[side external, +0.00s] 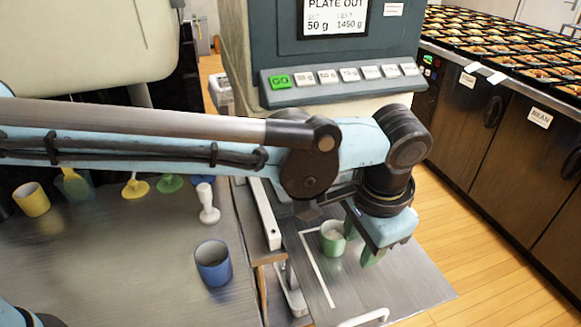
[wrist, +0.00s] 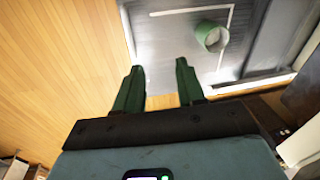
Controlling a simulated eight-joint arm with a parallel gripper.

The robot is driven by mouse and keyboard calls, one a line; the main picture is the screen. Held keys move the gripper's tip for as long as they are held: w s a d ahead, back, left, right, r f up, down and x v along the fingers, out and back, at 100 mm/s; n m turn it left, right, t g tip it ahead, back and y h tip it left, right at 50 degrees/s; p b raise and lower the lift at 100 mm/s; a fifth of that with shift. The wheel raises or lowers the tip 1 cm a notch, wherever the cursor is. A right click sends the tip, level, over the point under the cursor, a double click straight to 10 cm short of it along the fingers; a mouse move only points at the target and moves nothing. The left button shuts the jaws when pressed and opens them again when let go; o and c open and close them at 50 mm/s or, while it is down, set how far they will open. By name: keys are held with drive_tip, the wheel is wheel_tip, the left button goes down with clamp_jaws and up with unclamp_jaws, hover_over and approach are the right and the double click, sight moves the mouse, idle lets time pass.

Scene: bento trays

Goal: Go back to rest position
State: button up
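My gripper (side external: 362,245) is over the metal plate (side external: 405,280) in front of the dispensing machine. Its two green fingers are spread apart with nothing between them, as the wrist view (wrist: 159,85) shows. A green cup (side external: 332,238) stands upright on the plate, beside the fingers and apart from them in the wrist view (wrist: 211,38). Its inside looks pale; the contents are hard to tell. My arm stretches across the side view from the left and hides part of the machine's lower front.
A blue cup (side external: 213,264), a white pestle-like tool (side external: 207,204) and a yellow cup (side external: 32,200) stand on the left table. Yellow and green utensils lie behind. The machine (side external: 330,90) has a button row. Bento trays (side external: 505,45) cover the right counter. Wooden floor lies between.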

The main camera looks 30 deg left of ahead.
drive_tip(key=w+a+r+n+t+h, duration=0.1)
drive_tip(key=a+r+n, duration=0.15)
drive_tip(key=a, duration=0.65)
drive_tip(key=w+a+r+n+t, duration=0.1)
drive_tip(key=a+r, duration=0.3)
drive_tip(key=a, duration=0.6)
drive_tip(key=s+a+f+n+t, duration=0.1)
drive_tip(key=s+a, duration=0.3)
drive_tip(key=a, duration=0.4)
drive_tip(key=s+a+f+n+t, duration=0.2)
drive_tip(key=s+a, duration=0.3)
drive_tip(key=a, duration=0.4)
drive_tip(key=shift+s+a+f+n, duration=0.25)
drive_tip(key=shift+a+f+n, duration=0.05)
drive_tip(key=shift+f+n, duration=0.4)
